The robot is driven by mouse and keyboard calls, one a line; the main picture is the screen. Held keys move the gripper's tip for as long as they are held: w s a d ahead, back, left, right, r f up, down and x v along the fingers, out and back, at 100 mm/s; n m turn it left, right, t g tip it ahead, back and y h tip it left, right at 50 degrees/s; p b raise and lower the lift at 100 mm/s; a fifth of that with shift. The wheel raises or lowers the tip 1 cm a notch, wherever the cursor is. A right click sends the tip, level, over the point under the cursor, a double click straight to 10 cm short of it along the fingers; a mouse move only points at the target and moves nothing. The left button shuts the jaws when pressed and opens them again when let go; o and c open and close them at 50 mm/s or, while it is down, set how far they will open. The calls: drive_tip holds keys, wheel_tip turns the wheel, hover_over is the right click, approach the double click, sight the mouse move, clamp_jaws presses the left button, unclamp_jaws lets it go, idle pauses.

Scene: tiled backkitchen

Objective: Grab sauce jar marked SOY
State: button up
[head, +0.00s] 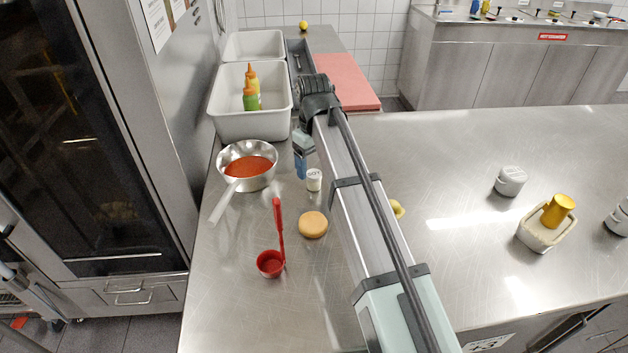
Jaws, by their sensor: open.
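The white sauce jar marked SOY (314,181) stands upright on the steel counter, just left of my arm. Its dark lettering faces the camera. My gripper (301,172) is beside the jar, a little to its left and behind it in the picture. The blue-grey fingers point down and are open. The fingertips are small here, and I cannot tell whether they touch the jar. Part of the counter behind my arm is hidden.
A pan of red sauce (248,168) stands left of the jar. A bun (312,225) and a red ladle (271,263) lie in front. A white bin (222,122) with squeeze bottles is behind. The right counter has a grey-lidded jar (511,181) and wide free room.

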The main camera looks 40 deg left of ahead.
sight(314, 174)
drive_tip(key=shift+w+f, duration=0.1)
drive_tip(key=shift+f, duration=2.1)
drive_tip(key=c, duration=1.2)
